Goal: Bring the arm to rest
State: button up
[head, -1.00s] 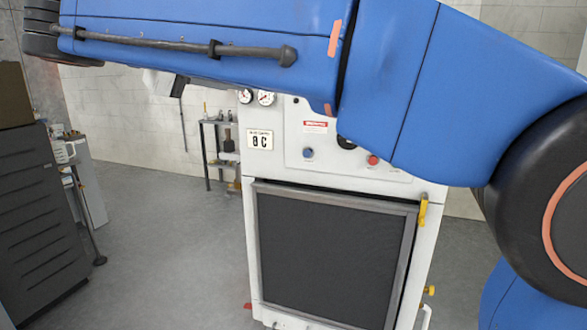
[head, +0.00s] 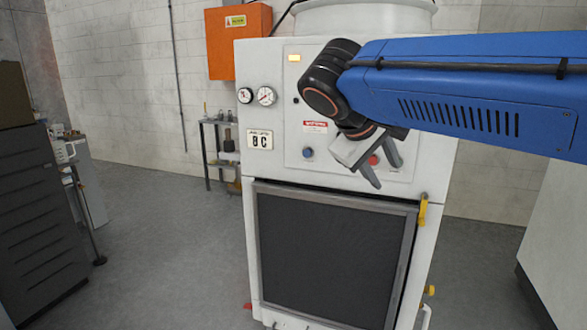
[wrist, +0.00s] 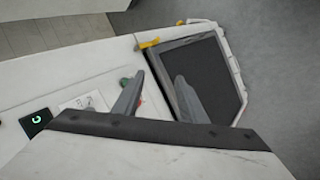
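My blue arm (head: 470,90) reaches in from the right in the head view. My gripper (head: 384,172) hangs in front of the washer's control panel, its fingers pointing down and to the right. In the wrist view the two grey fingers (wrist: 157,95) stand apart with nothing between them. The white washer (head: 240,170) stands upright. Its dark door panel (head: 325,250) sits flush in the grey frame and looks closed. A yellow latch (head: 422,212) is at the door's upper right; it also shows in the wrist view (wrist: 149,43). My gripper partly covers the panel.
The panel bears two gauges (head: 255,96), a blue knob (head: 308,153) and a red knob (head: 373,160). An orange box (head: 238,42) hangs on the wall. A dark cabinet (head: 40,210) stands at left, a pale block (head: 560,220) at right. Grey floor (head: 170,240) is clear.

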jog(key=s+d+f+m+y, duration=0.2)
jog(key=s+d+f, duration=0.3)
jog(key=s+f, duration=0.5)
jog(key=s+d+f+m+g+y, duration=0.1)
jog(key=s+d+f+m+y, duration=0.2)
jog(key=s+f, duration=0.7)
notch_tip(320, 180, down, 6)
jog(key=shift+d+f+m+y, duration=0.3)
jog(key=shift+d+y, duration=0.4)
jog(key=shift+d, duration=0.55)
jog(key=shift+r, duration=0.1)
